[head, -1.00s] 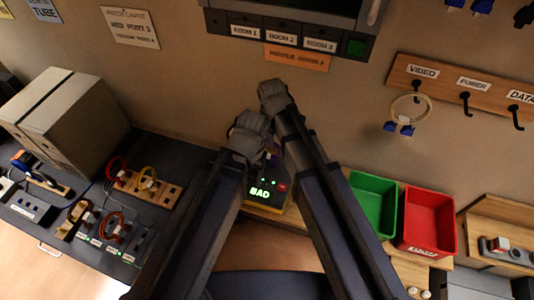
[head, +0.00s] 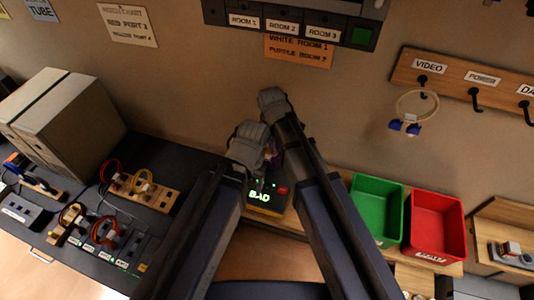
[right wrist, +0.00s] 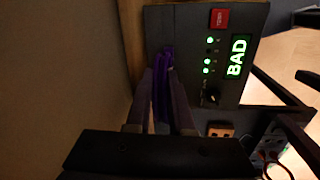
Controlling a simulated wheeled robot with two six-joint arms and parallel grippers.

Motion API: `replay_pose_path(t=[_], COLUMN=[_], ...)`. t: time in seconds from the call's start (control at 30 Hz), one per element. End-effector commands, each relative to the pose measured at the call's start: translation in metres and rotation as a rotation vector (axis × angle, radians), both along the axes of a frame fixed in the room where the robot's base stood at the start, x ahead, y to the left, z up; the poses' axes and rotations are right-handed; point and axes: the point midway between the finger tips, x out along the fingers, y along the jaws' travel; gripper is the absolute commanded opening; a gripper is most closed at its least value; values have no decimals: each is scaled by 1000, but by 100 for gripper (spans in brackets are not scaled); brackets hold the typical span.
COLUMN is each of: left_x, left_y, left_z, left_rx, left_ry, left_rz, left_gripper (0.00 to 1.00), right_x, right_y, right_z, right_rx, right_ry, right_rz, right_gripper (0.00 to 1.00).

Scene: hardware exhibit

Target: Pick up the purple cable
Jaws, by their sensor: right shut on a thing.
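The purple cable (right wrist: 162,80) shows in the right wrist view as a dark purple loop or bundle, upright in the picture. My right gripper (right wrist: 160,95) is shut on it. Both are at the left edge of the dark tester box (right wrist: 195,60), whose screen reads BAD in green. In the head view the tester box (head: 266,197) sits between my forearms, with only a speck of purple above it. My left gripper (head: 248,145) is beside my right one there, its fingers hidden behind its wrist. The cable's ends are not clear.
A green bin (head: 376,207) and a red bin (head: 437,225) stand right of the tester. A hook rail (head: 470,83) on the wall holds a pale cable loop (head: 415,107). Red and yellow cables sit in a wooden rack (head: 145,192) at left, near a grey box (head: 66,112).

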Motion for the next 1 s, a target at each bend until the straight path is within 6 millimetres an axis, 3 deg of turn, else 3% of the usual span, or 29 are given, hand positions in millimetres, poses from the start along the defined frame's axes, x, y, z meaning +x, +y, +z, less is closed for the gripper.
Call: replay_pose_path(t=[0.13,1.0], left_x=[0,0], left_y=[0,0], left_z=[0,0], left_rx=[0,0], left_ry=[0,0], left_rz=[0,0], left_gripper=[68,68], right_x=[0,0], right_y=[0,0], right_z=[0,0], right_rx=[0,0], right_ry=[0,0], right_rz=[0,0], right_gripper=[0,0])
